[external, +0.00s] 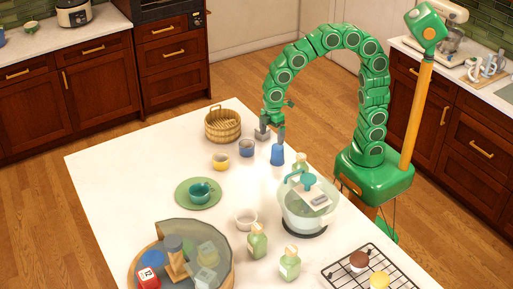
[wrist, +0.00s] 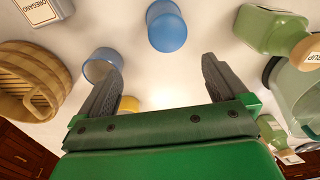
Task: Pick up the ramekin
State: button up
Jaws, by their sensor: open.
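The small white ribbed bowl (external: 246,217), which looks like the ramekin, stands upright on the white counter left of the blender in the external view. I cannot pick it out in the wrist view. My gripper (external: 277,131) is at the far part of the counter, well away from that bowl. In the wrist view its two dark fingers (wrist: 160,72) are spread with nothing between them. A small blue cup (external: 246,148) is close to my gripper; it also shows beside the left finger in the wrist view (wrist: 98,66). A yellow cup (external: 220,161) stands nearby, partly hidden by the finger in the wrist view (wrist: 129,104).
A blue tumbler (external: 277,154) stands close to my gripper. A wicker basket (external: 222,126) is left of it. The blender (external: 309,206) and green bottles (external: 257,241) stand around the white bowl. A green plate (external: 187,204) holds a teal cup. The counter's left part is clear.

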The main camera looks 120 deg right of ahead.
send_over(247, 146)
jog(key=w+a, duration=0.1)
jog(key=a, duration=0.1)
notch_tip(247, 146, down, 4)
jog(key=shift+t, duration=0.4)
jog(key=shift+w+a+f, duration=0.1)
jog(key=shift+f, duration=1.15)
jog(key=shift+w+a+f, duration=0.1)
jog(key=shift+w+f, duration=0.05)
jog(key=shift+f, duration=1.15)
jog(key=shift+w+a+f, duration=0.1)
jog(key=shift+f, duration=1.15)
jog(key=shift+c, duration=0.3)
jog(key=c, duration=1)
jog(key=shift+r, duration=0.15)
jog(key=shift+c, duration=0.2)
